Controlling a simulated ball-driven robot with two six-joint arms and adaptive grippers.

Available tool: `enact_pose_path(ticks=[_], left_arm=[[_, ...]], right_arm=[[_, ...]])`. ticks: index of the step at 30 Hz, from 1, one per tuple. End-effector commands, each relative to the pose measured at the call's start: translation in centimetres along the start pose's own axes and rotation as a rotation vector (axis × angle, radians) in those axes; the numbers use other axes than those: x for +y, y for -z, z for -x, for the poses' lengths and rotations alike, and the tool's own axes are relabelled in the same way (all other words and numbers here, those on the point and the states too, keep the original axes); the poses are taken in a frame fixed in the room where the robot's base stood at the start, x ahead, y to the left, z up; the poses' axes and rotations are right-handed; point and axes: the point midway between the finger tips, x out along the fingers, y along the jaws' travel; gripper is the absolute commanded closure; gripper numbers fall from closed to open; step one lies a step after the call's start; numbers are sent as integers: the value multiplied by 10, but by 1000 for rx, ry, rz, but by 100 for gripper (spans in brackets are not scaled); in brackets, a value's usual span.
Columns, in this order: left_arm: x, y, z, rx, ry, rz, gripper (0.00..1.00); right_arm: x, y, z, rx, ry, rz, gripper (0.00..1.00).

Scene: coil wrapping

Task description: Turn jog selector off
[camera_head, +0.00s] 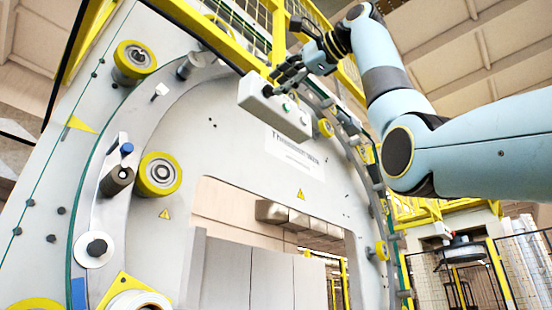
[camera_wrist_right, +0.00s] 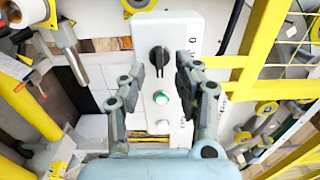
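The jog selector (camera_wrist_right: 158,56) is a black rotary knob on the white control box (camera_wrist_right: 176,32), seen in the right wrist view. In the head view the control box (camera_head: 262,104) hangs on the machine's upper face. My right gripper (camera_wrist_right: 160,72) is open, with its two fingers on either side of the knob. I cannot tell whether they touch it. A green button (camera_wrist_right: 160,98) shows between the fingers, below the knob. My left gripper is not in view.
The large pale machine ring (camera_head: 240,165) with yellow rollers (camera_head: 160,173) surrounds the box. A yellow frame with mesh (camera_head: 245,22) stands close behind and above the gripper. Yellow bars also run along the right of the right wrist view (camera_wrist_right: 262,40).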

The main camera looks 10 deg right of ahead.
Motion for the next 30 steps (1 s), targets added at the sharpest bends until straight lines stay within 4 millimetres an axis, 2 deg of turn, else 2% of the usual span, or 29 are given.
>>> enact_pose_path(ticks=[3,6,14,16,22,30], left_arm=[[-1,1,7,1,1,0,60],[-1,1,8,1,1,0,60],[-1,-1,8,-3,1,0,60],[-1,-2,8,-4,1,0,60],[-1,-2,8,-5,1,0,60],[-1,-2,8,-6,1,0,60]], right_arm=[[-1,0,-15,-1,-2,-3,68],[0,0,-21,0,-1,-1,68],[1,0,-23,0,-1,-1,68],[1,1,-23,0,-1,-1,73],[1,1,-23,0,-1,-1,99],[2,1,-23,0,-3,0,100]])
